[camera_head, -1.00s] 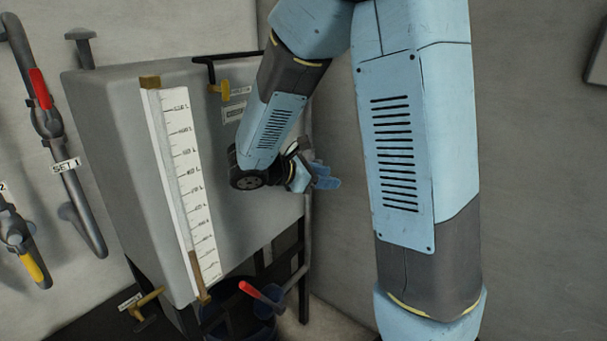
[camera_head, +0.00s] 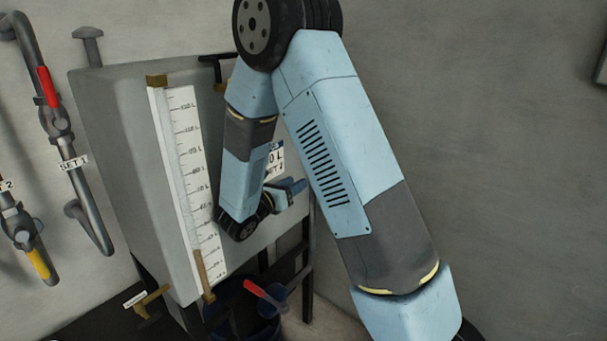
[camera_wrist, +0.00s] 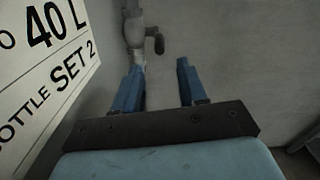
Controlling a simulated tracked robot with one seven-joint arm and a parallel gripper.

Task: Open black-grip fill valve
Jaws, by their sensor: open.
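My gripper (camera_head: 291,190) is in front of the grey tank's face in the head view, with its fingers pointing right. In the wrist view my gripper (camera_wrist: 160,65) is open, with two blue fingers apart and nothing between them. Beyond the fingertips, a grey pipe with a valve body (camera_wrist: 133,32) runs down the wall. A short black grip (camera_wrist: 155,41) sticks out at its right, ahead of the gap between the fingers and apart from them. I cannot make out this black grip in the head view.
A white sign (camera_wrist: 45,65) reading "40 L" and "bottle set 2" fills the wrist view's left. The tank (camera_head: 120,130) carries a scale (camera_head: 190,170). Red-handled (camera_head: 47,88) and yellow-handled (camera_head: 38,264) valves are at left. A red-handled item (camera_head: 262,294) is below.

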